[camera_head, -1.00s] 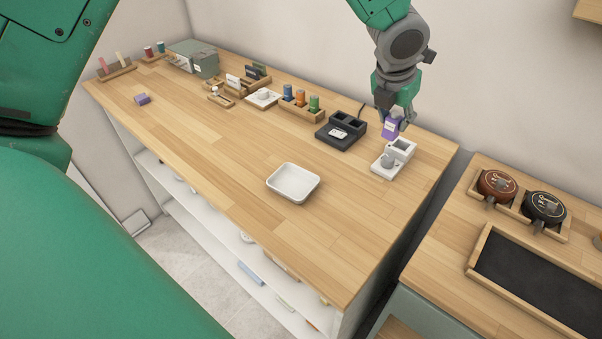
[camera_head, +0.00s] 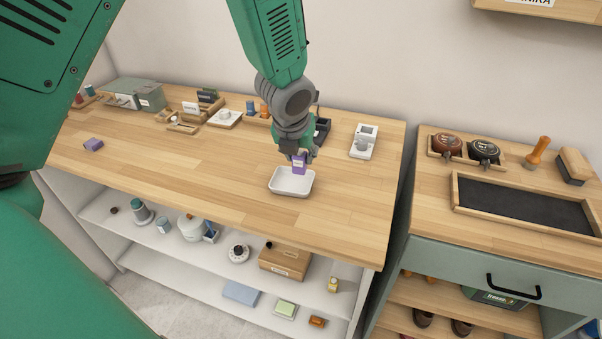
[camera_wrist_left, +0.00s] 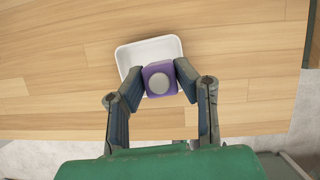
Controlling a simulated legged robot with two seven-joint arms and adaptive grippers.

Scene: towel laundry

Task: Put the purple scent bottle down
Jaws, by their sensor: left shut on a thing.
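The purple scent bottle (camera_head: 299,164) is held by my left gripper (camera_head: 297,156), which points down over the white tray (camera_head: 290,192) on the wooden bench. In the left wrist view the bottle (camera_wrist_left: 159,80) shows its round pale cap between the two fingers (camera_wrist_left: 160,75). Both fingers touch its sides. Behind it the tray (camera_wrist_left: 128,56) is partly covered by the bottle and fingers. I cannot tell whether the bottle's base touches the tray. My right gripper is not in view.
A white device (camera_head: 364,142) stands right of the arm. A black holder (camera_head: 322,130) is partly hidden behind my gripper. A purple block (camera_head: 93,145) lies at the left. The bench around the tray is clear. A second counter (camera_head: 420,190) stands to the right.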

